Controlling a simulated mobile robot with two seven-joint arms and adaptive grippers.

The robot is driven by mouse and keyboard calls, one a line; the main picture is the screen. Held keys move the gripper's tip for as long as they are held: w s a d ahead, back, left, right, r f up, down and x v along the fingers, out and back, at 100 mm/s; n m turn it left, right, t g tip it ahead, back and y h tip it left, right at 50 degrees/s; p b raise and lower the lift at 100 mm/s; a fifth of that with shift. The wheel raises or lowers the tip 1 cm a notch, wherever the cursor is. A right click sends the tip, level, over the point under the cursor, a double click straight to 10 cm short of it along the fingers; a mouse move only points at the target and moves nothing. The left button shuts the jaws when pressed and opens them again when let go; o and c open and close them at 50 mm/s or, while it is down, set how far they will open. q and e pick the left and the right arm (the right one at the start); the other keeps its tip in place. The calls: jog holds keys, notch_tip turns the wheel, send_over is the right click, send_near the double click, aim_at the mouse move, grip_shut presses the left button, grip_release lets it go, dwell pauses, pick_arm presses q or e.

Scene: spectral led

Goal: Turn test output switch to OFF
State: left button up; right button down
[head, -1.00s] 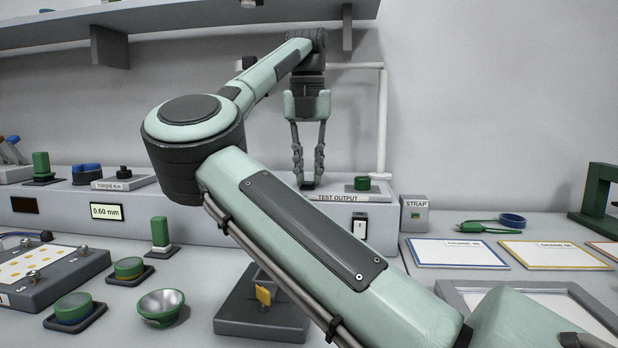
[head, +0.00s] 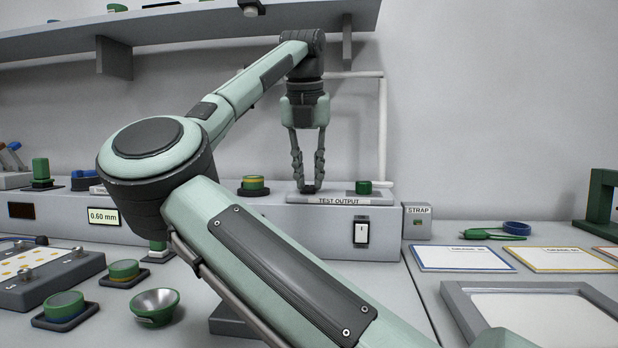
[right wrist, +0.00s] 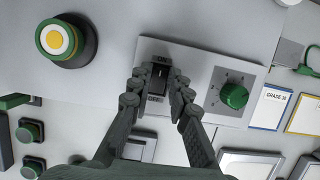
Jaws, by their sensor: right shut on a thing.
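The test output panel (head: 338,200) is a light plate on top of the grey box at the back. In the right wrist view, its dark switch (right wrist: 156,80) sits in a slot between an ON label at the top and an OFF label at the bottom. My right gripper (head: 308,187) points down at the panel's left part. In the right wrist view, my right gripper (right wrist: 158,76) has its fingertips on either side of the switch, shut on it. The fingers partly hide the switch, and I cannot tell its exact tilt. My left gripper is not in view.
A green knob (head: 364,187) stands right of the switch on the same plate. A green-and-yellow button (head: 253,186) is to the left. A strap box (head: 417,220) stands at right. A shelf (head: 200,30) hangs above.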

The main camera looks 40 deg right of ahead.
jog(key=c, duration=1.4)
grip_release()
jog(key=v, duration=1.2)
